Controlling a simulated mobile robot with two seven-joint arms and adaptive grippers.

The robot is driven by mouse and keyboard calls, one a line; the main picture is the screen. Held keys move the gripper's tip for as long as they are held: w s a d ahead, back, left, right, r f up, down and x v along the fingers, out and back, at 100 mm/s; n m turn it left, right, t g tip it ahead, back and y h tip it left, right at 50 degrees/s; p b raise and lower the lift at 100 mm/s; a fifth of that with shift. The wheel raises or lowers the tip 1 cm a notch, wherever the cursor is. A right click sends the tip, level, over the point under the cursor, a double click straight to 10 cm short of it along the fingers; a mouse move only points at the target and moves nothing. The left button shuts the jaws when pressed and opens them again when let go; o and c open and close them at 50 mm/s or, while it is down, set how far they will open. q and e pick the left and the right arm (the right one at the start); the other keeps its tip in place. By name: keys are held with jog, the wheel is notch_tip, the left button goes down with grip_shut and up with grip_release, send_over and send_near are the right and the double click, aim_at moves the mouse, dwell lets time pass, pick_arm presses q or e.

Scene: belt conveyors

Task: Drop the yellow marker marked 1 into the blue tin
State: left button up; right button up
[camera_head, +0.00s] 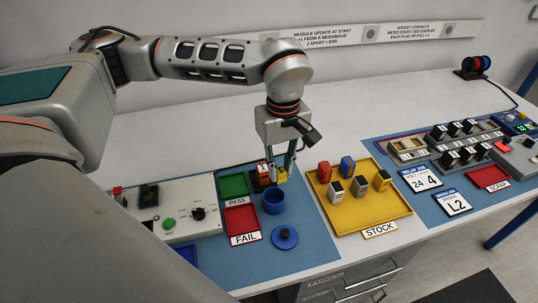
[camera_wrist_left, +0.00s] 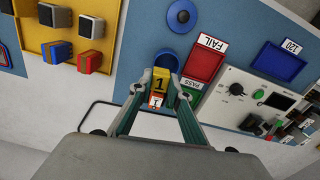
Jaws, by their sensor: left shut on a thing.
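The yellow marker (camera_wrist_left: 160,84), with a black 1 on it, is between the fingers of my left gripper (camera_wrist_left: 158,92) in the left wrist view. The gripper (camera_head: 277,172) is shut on it, and the marker also shows as a small yellow patch (camera_head: 282,176) in the head view. The blue tin (camera_head: 273,204) stands open on the blue mat, just in front of and below the gripper. In the wrist view the tin (camera_wrist_left: 166,59) shows just beyond the marker, partly covered by it. My right gripper is not in view.
An orange-red and white piece (camera_head: 263,171) is close beside the fingers. A blue round lid (camera_head: 285,238) lies in front of the tin. The green PASS tray (camera_head: 233,185) and red FAIL tray (camera_head: 241,219) are left, the yellow STOCK tray (camera_head: 358,217) right.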

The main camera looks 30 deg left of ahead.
pick_arm(q)
jog(key=n, duration=0.3)
jog(key=r+n, duration=0.1)
jog(key=shift+s+a+n, duration=0.2)
jog(key=shift+s+n, duration=0.2)
jog(key=shift+s+a+r+n+p, duration=0.1)
jog(key=shift+n+p, duration=0.1)
jog(key=shift+n, duration=0.4)
jog(key=shift+s+r+n+p, duration=0.1)
jog(key=shift+n+p, duration=0.1)
jog(key=shift+n, duration=0.4)
jog(key=f+n, duration=0.1)
jog(key=n, duration=0.5)
jog(key=s+a+f+n+b, duration=0.1)
jog(key=n, duration=0.5)
jog(key=f+n+b, duration=0.1)
jog(key=n, duration=0.5)
jog(key=shift+s+a+f, duration=0.2)
jog(key=shift+a+f, duration=0.05)
jog(key=shift+f, duration=0.1)
